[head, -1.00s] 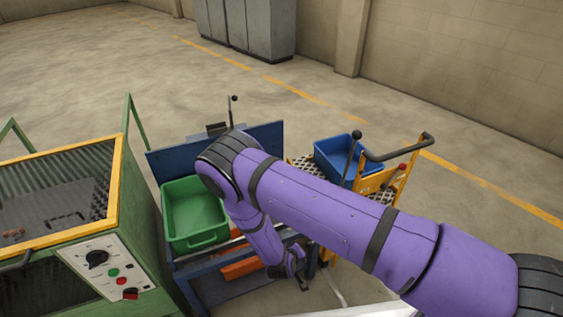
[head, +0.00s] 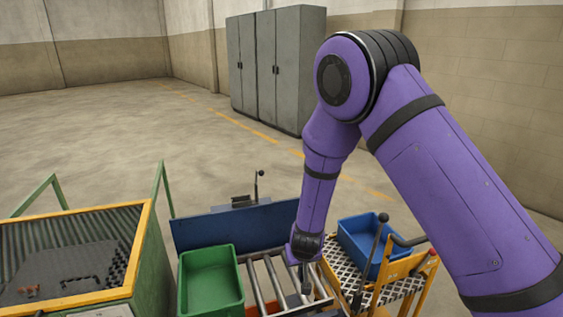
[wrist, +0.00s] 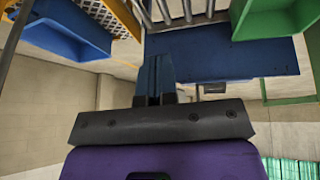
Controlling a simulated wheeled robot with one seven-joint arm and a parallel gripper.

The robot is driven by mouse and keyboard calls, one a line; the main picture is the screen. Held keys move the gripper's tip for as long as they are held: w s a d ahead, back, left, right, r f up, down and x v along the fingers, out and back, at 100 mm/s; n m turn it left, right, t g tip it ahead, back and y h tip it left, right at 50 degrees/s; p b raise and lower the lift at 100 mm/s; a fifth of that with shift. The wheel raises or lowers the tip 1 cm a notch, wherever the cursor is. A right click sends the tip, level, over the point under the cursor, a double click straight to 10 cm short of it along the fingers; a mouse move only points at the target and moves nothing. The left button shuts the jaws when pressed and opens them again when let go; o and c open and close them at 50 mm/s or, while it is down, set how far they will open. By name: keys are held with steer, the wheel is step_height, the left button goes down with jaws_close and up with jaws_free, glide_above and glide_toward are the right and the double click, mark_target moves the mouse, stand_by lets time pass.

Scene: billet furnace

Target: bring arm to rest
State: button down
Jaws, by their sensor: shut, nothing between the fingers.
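My purple arm rises at the right in the head view and bends down at its elbow. My gripper (head: 304,282) hangs at its end above the roller table, between the green bin and the blue bin. In the wrist view the gripper (wrist: 155,78) shows its fingers shut together with nothing held. The fingertips are small in the head view and partly merge with the rollers behind.
A green bin (head: 211,281) stands left of the rollers (head: 268,283), before a blue back panel (head: 232,228). A blue bin (head: 365,243) sits on a yellow cart (head: 420,277) at right. A green furnace with a yellow frame (head: 145,245) is at left. Grey cabinets (head: 278,70) stand behind on open floor.

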steer(key=s+d+r+y, duration=0.1)
steer(key=s+d+r, duration=0.25)
steer(key=r, duration=0.65)
steer(key=s+d+r+y, duration=0.15)
steer(key=d+r, duration=0.25)
steer(key=r, duration=0.6)
steer(key=s+d+r, duration=0.3)
steer(key=r, duration=0.7)
steer(key=s+d+r+h, duration=0.1)
steer(key=s+d+r, duration=0.3)
steer(key=s, duration=0.4)
steer(key=s+d+r+m, duration=0.1)
steer(key=s+d+r, duration=0.2)
steer(key=s+d, duration=0.2)
steer(key=s+d+r+m+h, duration=0.1)
steer(key=s+d+r, duration=0.3)
steer(key=s, duration=0.7)
steer(key=shift+s+d+r+h, duration=0.15)
steer(key=shift+d+r+h, duration=0.2)
steer(key=shift+d, duration=0.15)
